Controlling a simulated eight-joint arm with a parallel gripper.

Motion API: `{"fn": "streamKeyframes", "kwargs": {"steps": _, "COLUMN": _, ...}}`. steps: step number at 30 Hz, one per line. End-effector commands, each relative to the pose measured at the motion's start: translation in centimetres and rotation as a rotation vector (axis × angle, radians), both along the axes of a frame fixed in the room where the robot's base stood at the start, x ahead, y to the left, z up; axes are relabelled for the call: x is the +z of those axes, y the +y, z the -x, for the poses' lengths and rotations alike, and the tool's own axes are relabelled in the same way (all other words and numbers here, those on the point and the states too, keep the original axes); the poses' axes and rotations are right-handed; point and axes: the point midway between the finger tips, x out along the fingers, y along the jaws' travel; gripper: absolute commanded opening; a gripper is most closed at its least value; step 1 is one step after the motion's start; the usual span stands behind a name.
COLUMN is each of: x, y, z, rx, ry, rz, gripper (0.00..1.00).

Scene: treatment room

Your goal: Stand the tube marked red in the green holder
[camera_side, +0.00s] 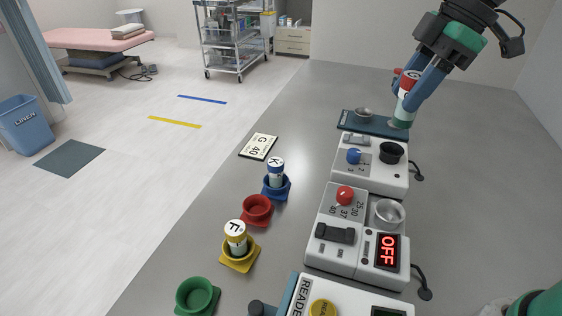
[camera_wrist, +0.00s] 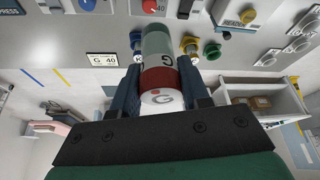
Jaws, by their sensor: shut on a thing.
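My gripper (camera_side: 415,86) is shut on the tube marked red (camera_side: 408,82), which has a red band at its top and a pale green lower end. The tube is nearly upright over the right end of a dark teal plate (camera_side: 348,124); I cannot tell whether its bottom touches. In the wrist view the tube (camera_wrist: 158,79) sits between both fingers (camera_wrist: 160,92), showing a white cap with a G and a red dot. The green holder (camera_side: 196,297) stands empty at the front left, far from my gripper; it also shows in the wrist view (camera_wrist: 213,51).
A blue holder (camera_side: 284,190) bears tube K (camera_side: 276,171), and a yellow holder (camera_side: 242,264) bears tube F (camera_side: 235,236). The red holder (camera_side: 257,210) is empty. Devices with knobs (camera_side: 345,193) and an OFF display (camera_side: 387,252) line the bench's middle. A G 40 card (camera_side: 258,147) lies flat.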

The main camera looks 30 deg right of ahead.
Motion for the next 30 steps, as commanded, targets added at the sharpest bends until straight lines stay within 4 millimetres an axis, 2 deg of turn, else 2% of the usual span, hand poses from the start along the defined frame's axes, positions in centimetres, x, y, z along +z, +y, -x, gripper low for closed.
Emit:
{"fn": "streamKeyframes", "kwargs": {"steps": 5, "x": -2.1, "y": 7.0, "z": -3.5, "rx": 0.198, "ry": -0.001, "rz": 0.0, "gripper": 0.0}}
{"fn": "streamKeyframes", "kwargs": {"steps": 6, "x": -2.8, "y": 9.1, "z": -4.1, "rx": 0.245, "ry": -0.001, "rz": 0.0, "gripper": 0.0}}
{"fn": "streamKeyframes", "kwargs": {"steps": 9, "x": -4.8, "y": 14.2, "z": -4.7, "rx": 0.36, "ry": 0.001, "rz": 0.0, "gripper": 0.0}}
{"fn": "streamKeyframes", "kwargs": {"steps": 15, "x": -9.0, "y": 23.7, "z": -3.3, "rx": 0.555, "ry": 0.001, "rz": 0.0, "gripper": 0.0}}
{"fn": "streamKeyframes", "kwargs": {"steps": 18, "x": -10.8, "y": 27.1, "z": -1.9, "rx": 0.628, "ry": 0.001, "rz": -0.001, "gripper": 0.0}}
{"fn": "streamKeyframes", "kwargs": {"steps": 21, "x": -12.2, "y": 29.5, "z": -0.6, "rx": 0.678, "ry": 0.002, "rz": -0.001, "gripper": 0.0}}
{"fn": "streamKeyframes", "kwargs": {"steps": 24, "x": -13.1, "y": 30.9, "z": 0.3, "rx": 0.71, "ry": 0.002, "rz": -0.001, "gripper": 0.0}}
{"fn": "streamKeyframes", "kwargs": {"steps": 30, "x": -14.2, "y": 31.7, "z": 0.8, "rx": 0.727, "ry": 0.002, "rz": -0.001, "gripper": 0.0}}
